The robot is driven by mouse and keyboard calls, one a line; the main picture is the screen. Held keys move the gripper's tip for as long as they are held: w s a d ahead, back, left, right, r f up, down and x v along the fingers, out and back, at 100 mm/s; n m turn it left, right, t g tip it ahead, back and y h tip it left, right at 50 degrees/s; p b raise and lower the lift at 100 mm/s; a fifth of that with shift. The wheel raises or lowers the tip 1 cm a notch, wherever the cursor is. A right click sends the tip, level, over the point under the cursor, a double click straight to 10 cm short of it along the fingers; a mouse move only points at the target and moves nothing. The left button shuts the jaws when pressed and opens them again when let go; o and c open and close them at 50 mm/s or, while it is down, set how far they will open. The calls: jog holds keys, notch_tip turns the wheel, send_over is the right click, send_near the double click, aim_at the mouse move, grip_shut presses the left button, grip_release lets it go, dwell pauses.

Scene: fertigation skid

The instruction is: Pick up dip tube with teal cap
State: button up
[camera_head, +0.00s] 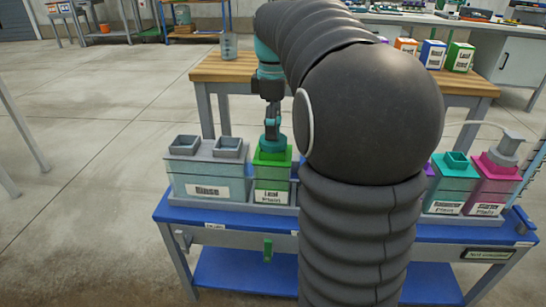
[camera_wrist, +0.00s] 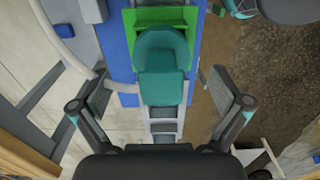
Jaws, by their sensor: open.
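The dip tube's teal cap (camera_head: 272,145) stands on the green tank (camera_head: 271,172), left of centre in the head view. In the wrist view the teal cap (camera_wrist: 162,52) shows large at upper centre, over the green tank top (camera_wrist: 130,22). The tube below the cap is hidden. My gripper (camera_head: 272,122) is just above the cap, pointing down. In the wrist view my gripper (camera_wrist: 160,90) is open, one finger on each side of the cap's line, with gaps on both sides. It holds nothing.
A grey-topped tank (camera_head: 208,180) stands close left of the green one. A teal tank (camera_head: 452,182) and a magenta tank (camera_head: 494,185) stand at right on the blue bench (camera_head: 200,214). A wooden table (camera_head: 222,72) is behind. My arm hides the middle of the row.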

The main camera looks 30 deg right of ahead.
notch_tip(320, 180, down, 5)
jog(key=shift+r+b, duration=0.1)
jog(key=shift+b, duration=0.25)
jog(key=shift+c, duration=0.3)
jog(key=c, duration=1.2)
